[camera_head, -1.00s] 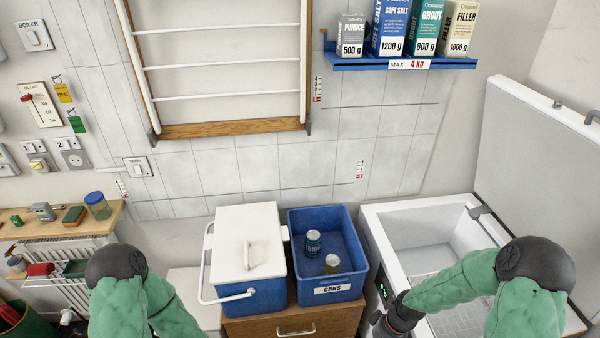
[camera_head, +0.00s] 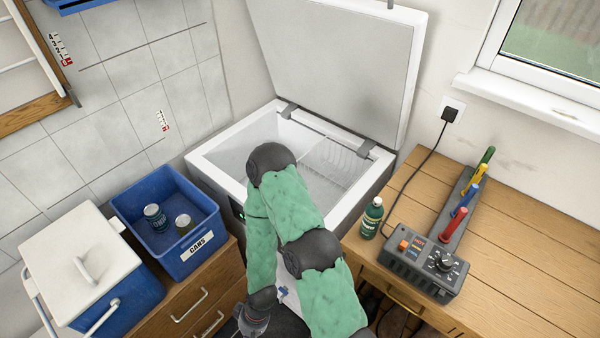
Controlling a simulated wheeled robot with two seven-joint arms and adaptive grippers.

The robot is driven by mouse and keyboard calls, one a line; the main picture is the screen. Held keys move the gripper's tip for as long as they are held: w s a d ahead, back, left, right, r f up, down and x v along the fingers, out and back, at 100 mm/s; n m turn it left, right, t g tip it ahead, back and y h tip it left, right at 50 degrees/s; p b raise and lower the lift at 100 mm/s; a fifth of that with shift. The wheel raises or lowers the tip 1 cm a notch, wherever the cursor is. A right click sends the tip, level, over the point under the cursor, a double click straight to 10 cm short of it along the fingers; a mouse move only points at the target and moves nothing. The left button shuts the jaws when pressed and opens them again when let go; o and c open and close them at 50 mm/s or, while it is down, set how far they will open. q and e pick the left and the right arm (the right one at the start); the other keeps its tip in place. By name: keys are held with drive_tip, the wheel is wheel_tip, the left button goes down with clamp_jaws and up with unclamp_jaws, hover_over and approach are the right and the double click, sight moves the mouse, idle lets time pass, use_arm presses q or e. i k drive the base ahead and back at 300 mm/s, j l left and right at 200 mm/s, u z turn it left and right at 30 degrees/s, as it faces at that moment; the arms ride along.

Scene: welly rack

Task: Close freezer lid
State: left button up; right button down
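The freezer (camera_head: 222,180) is a white chest with a grey front, standing in the middle of the view. Its lid (camera_head: 338,62) stands open, tilted up at the back on two dark hinges. The inside is visible, with a white wire basket (camera_head: 335,160) at the right. My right arm lies across the front of the freezer, its elbow over the opening. My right gripper (camera_head: 254,322) is low at the bottom edge, in front of the freezer and well away from the lid. Its fingers are too cut off to tell their state. My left gripper is not in view.
A blue cans bin (camera_head: 172,258) with two cans and a white-lidded cool box (camera_head: 85,262) stand left of the freezer. At right, a wooden bench (camera_head: 510,265) carries a green bottle (camera_head: 372,218) and a grey control box (camera_head: 425,258) with coloured handles. A window sill (camera_head: 530,105) juts out above.

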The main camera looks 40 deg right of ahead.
sight(354, 65)
drive_tip(key=z, duration=1.75)
